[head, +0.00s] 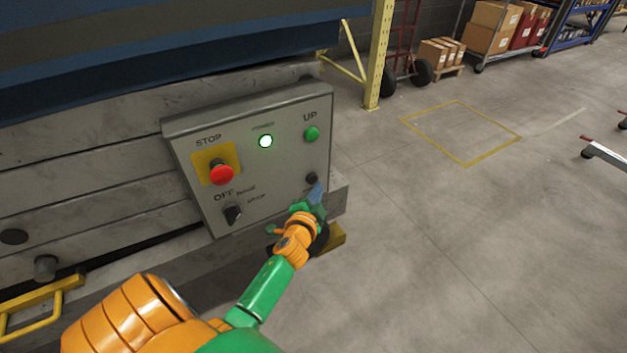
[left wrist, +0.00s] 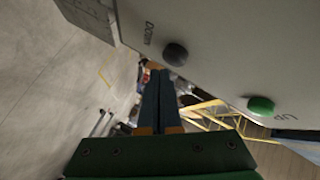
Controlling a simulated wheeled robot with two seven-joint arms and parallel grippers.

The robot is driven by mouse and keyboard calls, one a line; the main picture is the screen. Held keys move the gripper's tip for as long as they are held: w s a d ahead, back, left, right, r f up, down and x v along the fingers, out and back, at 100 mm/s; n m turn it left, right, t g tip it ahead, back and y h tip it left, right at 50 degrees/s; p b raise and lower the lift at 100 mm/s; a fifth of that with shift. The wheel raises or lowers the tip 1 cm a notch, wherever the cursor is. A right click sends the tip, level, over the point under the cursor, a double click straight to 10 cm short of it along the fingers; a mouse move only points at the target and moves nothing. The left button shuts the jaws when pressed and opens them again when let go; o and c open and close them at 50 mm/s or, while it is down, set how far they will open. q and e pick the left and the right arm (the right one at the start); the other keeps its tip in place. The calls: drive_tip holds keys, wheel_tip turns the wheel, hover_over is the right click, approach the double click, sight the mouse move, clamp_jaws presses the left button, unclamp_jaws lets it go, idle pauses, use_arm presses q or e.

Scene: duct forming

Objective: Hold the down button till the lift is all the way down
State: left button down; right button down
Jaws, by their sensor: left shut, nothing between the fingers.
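The grey control panel (head: 255,165) is on the side of the lift (head: 90,185). The black down button (head: 311,178) is at its lower right, below the green UP button (head: 312,134). My left gripper (head: 317,192) is shut and empty, with its blue fingertips just below the down button. In the left wrist view the shut fingers (left wrist: 159,75) point past the panel edge, close to the down button (left wrist: 175,54). The green UP button (left wrist: 261,106) is to their right. I cannot tell whether the tips touch the down button. My right gripper is out of view.
The panel also has a red stop button (head: 221,174), a lit lamp (head: 265,141) and a black selector knob (head: 233,214). A yellow post (head: 379,55) stands behind. A cart with boxes (head: 492,27) is at the back. The floor to the right is mostly clear.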

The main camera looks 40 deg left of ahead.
use_arm(q)
drive_tip(key=shift+s+d, duration=0.3)
drive_tip(key=shift+d, duration=0.5)
drive_tip(key=shift+s+d, duration=0.35)
drive_tip(key=shift+d, duration=0.4)
drive_tip(key=shift+s+d, duration=0.3)
drive_tip(key=shift+d, duration=0.5)
